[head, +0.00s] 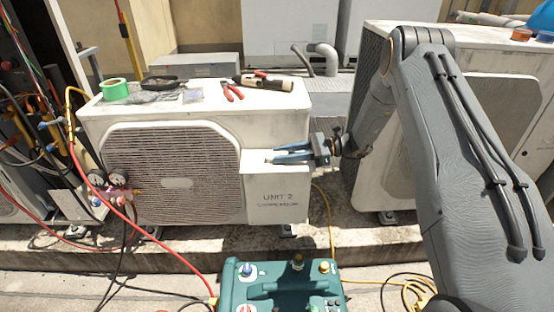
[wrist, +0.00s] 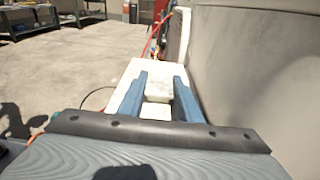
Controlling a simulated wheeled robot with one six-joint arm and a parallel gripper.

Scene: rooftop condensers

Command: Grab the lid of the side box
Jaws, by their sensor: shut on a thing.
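The side box is a white box marked "UNIT 2" (head: 277,190) on the right front corner of the middle condenser. Its pale lid (head: 262,165) is at the top of the box, partly covered by the fingers. My gripper (head: 272,156) reaches in from the right at the box's top edge, its blue fingers pointing left. In the wrist view the blue fingers (wrist: 158,95) lie on either side of the white lid (wrist: 157,85). They are shut on it. The exact contact is hard to see.
The condenser top (head: 200,112) carries green tape (head: 114,89), red-handled pliers (head: 232,93) and a black tray (head: 159,82). A gauge set with hoses (head: 117,180) hangs at the left. A teal machine (head: 280,288) stands in front. Another condenser (head: 375,150) stands at the right.

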